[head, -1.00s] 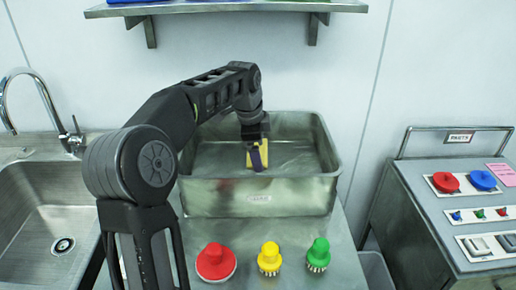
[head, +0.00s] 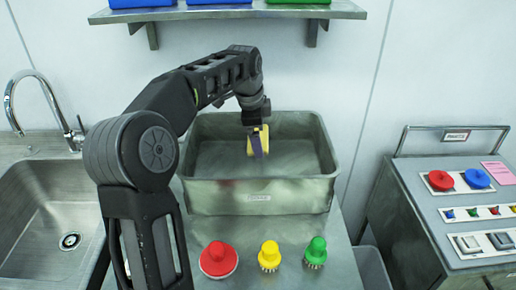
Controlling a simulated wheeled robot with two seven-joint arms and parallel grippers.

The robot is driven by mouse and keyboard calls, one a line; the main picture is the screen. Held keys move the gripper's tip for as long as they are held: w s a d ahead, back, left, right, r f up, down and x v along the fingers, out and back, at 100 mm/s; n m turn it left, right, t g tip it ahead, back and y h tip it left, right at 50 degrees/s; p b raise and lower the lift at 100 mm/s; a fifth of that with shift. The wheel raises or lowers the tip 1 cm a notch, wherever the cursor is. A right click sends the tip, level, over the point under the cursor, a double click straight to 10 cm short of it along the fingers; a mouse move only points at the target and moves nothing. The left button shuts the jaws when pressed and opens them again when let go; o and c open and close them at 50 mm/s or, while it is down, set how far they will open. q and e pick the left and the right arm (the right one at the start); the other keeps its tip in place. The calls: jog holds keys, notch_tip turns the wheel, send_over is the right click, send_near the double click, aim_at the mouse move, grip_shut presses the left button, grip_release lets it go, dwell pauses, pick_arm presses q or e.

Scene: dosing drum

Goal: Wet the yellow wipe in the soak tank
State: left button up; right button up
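The soak tank (head: 258,197) is a wide steel basin on the counter, with a small label on its front wall. Its inside shows a flat grey surface; I cannot tell clearly how deep the liquid is. My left gripper (head: 257,138) reaches over the tank from the left, pointing down. It is shut on the yellow wipe (head: 250,147), which shows beside a dark purple finger. The wipe hangs inside the tank's outline in the head view, seemingly above the grey surface. Whether it is wet does not show. My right gripper is not in view.
Red (head: 218,260), yellow (head: 269,256) and green (head: 316,252) knobbed brushes stand in front of the tank. A sink (head: 45,205) with a tap is left, a control console (head: 450,215) right. A shelf (head: 230,13) with blue and green items hangs above.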

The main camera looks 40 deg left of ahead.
pick_arm(q)
jog(key=shift+r+p, duration=2.65)
jog(key=shift+r, duration=0.7)
jog(key=shift+r+p, duration=1.3)
jog(key=shift+r, duration=0.65)
